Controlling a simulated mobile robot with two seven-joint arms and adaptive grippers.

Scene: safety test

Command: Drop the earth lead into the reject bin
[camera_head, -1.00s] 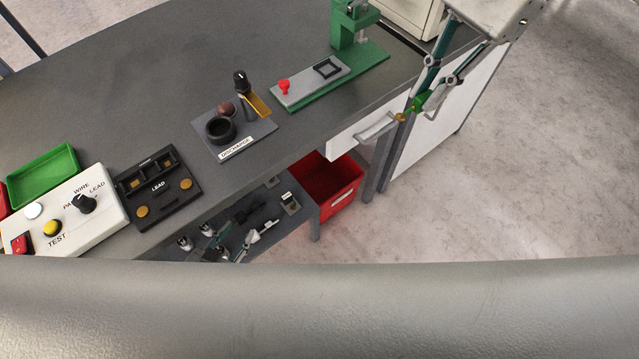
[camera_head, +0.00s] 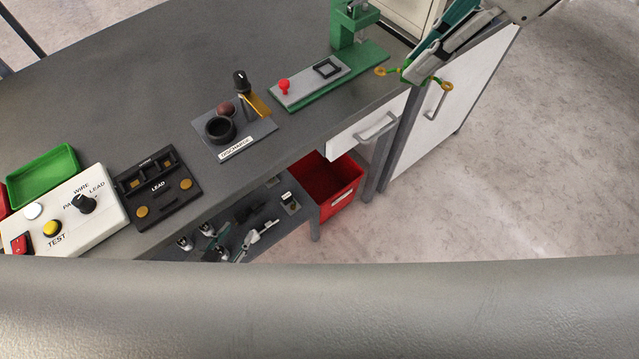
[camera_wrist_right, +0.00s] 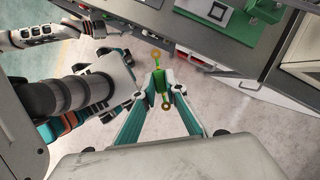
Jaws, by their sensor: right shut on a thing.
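The earth lead (camera_head: 446,86) is a short green-yellow piece with a gold ring at each end. My right gripper (camera_head: 412,77) is shut on its middle and holds it in the air by the cabinet's front edge; both rings stick out. The wrist view shows the lead (camera_wrist_right: 156,55) between the fingertips (camera_wrist_right: 161,87). A red bin (camera_head: 341,201) stands low beneath the table, left of and below the lead in the head view; its small label is unreadable.
The table (camera_head: 110,80) carries a discharge stand (camera_head: 256,140), a black LEAD fixture (camera_head: 158,187), a white TEST box (camera_head: 90,225), a green tray (camera_head: 45,178) and a green press (camera_head: 352,28). A drawer (camera_head: 368,128) and white cabinet (camera_head: 435,120) border the right side. Floor is clear at right.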

